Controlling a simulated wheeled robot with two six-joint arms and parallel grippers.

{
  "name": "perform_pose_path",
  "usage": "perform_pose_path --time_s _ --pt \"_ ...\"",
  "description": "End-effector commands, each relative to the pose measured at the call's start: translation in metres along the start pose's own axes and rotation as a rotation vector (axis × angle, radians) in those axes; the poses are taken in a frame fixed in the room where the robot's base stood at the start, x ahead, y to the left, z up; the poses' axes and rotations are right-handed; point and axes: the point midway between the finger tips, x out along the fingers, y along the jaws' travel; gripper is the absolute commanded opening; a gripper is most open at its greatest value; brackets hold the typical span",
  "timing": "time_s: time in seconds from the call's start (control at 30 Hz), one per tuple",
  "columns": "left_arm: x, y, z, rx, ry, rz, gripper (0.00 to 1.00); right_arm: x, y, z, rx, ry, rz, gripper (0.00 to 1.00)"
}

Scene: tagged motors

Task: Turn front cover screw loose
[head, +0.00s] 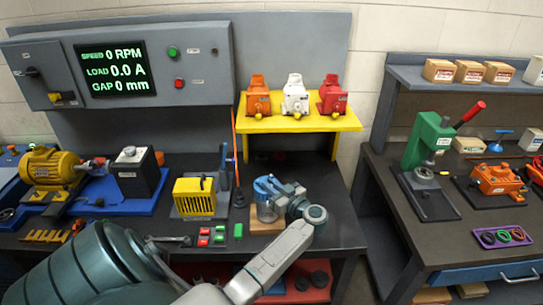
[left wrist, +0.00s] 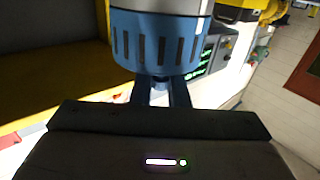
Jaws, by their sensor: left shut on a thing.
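A small motor with a blue slotted cover (head: 264,187) stands on a light wooden block (head: 262,226) on the bench, partly hidden by my left gripper. In the left wrist view, the blue slotted cover (left wrist: 158,42) fills the top middle, with a pale body beyond it. A small blue stub (left wrist: 159,82), seemingly the front cover screw, sticks out of the cover's middle. My left gripper (head: 285,190) reaches in from the right of the motor. Its fingers (left wrist: 160,93) are shut on the stub; how deep the grip is I cannot tell. My right gripper is out of view.
A yellow shelf (head: 300,122) with orange, white and red motors stands behind. A yellow caged unit (head: 194,197) and a yellow motor (head: 53,168) are to the left. A green press (head: 428,145) stands on the right bench. Small red and green blocks lie left of the motor.

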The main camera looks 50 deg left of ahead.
Motion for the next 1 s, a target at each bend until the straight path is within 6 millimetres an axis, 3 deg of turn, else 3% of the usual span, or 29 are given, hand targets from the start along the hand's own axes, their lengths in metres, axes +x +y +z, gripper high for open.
perform_pose_path --time_s 0.57,0.6,0.7,1.0 --pt "-0.0006 -0.0012 0.0035 0.005 -0.004 -0.036 0.0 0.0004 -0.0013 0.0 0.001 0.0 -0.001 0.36" --pt "-0.0006 -0.0012 0.0035 0.005 -0.005 -0.036 0.18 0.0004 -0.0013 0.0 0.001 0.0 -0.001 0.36" --pt "-0.0004 -0.001 0.0029 0.004 -0.004 -0.035 0.34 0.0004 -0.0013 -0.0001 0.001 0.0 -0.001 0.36" --pt "-0.0021 -0.0003 0.0022 0.002 -0.002 -0.034 0.34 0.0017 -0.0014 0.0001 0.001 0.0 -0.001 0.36"
